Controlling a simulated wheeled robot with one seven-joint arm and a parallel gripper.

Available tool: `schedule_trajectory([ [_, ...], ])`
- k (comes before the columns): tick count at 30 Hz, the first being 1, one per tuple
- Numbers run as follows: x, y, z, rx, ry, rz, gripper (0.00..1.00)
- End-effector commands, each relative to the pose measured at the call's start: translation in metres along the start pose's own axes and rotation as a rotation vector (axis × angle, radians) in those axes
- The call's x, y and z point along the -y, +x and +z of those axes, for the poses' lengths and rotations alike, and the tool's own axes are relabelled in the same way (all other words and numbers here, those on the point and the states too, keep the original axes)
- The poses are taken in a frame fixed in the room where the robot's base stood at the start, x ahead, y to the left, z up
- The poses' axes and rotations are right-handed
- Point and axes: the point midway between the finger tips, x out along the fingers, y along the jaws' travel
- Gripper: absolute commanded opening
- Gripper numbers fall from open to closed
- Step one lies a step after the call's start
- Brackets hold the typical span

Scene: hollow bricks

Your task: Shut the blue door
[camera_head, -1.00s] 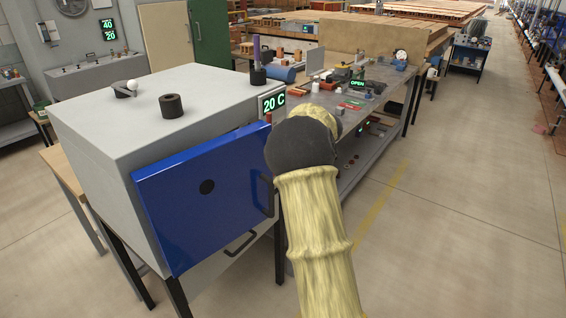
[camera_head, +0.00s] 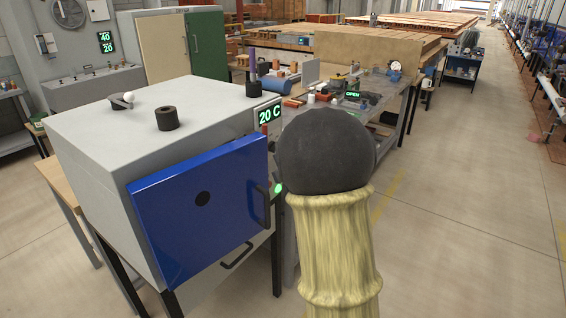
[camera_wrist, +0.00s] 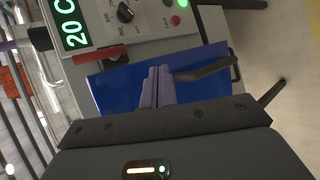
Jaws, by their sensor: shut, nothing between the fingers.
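The blue door (camera_head: 205,225) is on the front of a grey oven-like box (camera_head: 110,125), with a round dark spot and a black handle (camera_head: 258,205) near its right edge. Its right side seems to stand slightly out from the box front; the exact gap is hard to tell. In the wrist view the blue door (camera_wrist: 112,92) lies beyond my gripper (camera_wrist: 159,72), whose fingers are shut and empty, close to the handle (camera_wrist: 208,70). Whether they touch the door I cannot tell. In the head view my wrist hides the fingers.
A control panel (camera_wrist: 140,22) with a 20 C display, knob and buttons is beside the door. A second handle (camera_head: 237,256) sits below it. Black cylinders (camera_head: 167,112) stand on the box. A cluttered bench (camera_head: 385,100) is behind; open floor (camera_head: 470,220) lies right.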

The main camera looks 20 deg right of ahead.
Motion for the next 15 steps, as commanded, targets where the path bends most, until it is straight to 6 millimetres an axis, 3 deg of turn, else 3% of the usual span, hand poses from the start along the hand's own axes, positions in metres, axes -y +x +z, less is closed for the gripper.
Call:
schedule_trajectory([
  [5,0.058,-0.046,-0.040,0.085,0.592,-0.170,0.00],
  [9,0.117,-0.092,-0.083,0.186,1.021,-0.353,0.00],
  [15,0.193,-0.165,-0.143,0.384,1.483,-0.612,0.00],
])
